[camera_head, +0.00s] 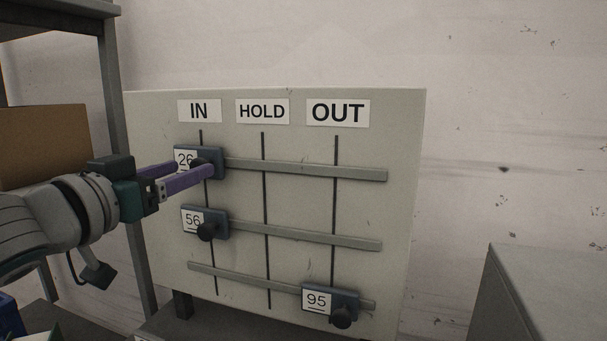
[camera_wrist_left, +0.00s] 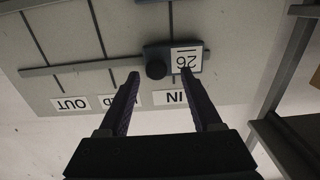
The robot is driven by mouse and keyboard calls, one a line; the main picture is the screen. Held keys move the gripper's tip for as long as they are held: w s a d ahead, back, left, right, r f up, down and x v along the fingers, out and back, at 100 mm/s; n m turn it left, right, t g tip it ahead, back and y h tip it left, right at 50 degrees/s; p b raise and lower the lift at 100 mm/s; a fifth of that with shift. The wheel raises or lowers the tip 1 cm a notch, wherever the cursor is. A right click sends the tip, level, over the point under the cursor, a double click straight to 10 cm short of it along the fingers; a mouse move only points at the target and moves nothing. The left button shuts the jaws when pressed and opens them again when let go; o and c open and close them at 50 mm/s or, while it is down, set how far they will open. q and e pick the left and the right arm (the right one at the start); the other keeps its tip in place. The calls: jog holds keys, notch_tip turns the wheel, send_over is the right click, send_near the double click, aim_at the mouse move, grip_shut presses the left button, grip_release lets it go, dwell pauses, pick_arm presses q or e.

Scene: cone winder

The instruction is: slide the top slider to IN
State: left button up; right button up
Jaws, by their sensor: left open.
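The top slider (camera_head: 218,152) is a dark blue block labelled 26 at the left end of the top rail (camera_head: 300,170), on the vertical line under the IN label (camera_head: 199,111). My left gripper (camera_head: 205,169) is open, its purple fingers reaching to the slider and partly hiding its knob. In the left wrist view, the slider (camera_wrist_left: 174,60) with its round black knob (camera_wrist_left: 155,69) appears upside down. The knob lies between the open fingertips (camera_wrist_left: 160,77), apart from both. My right gripper is not in view.
The middle slider (camera_head: 217,225), labelled 56, sits under IN. The bottom slider (camera_head: 330,302), labelled 95, sits under OUT (camera_head: 338,112). HOLD (camera_head: 262,111) is between. A shelf post (camera_head: 128,170) and cardboard box (camera_head: 42,146) stand left, a grey cabinet (camera_head: 540,295) right.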

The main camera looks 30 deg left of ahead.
pick_arm(q)
jog(key=v, duration=0.7)
jog(key=shift+s+b, duration=0.25)
jog(key=shift+b, duration=0.2)
jog(key=shift+f, duration=0.1)
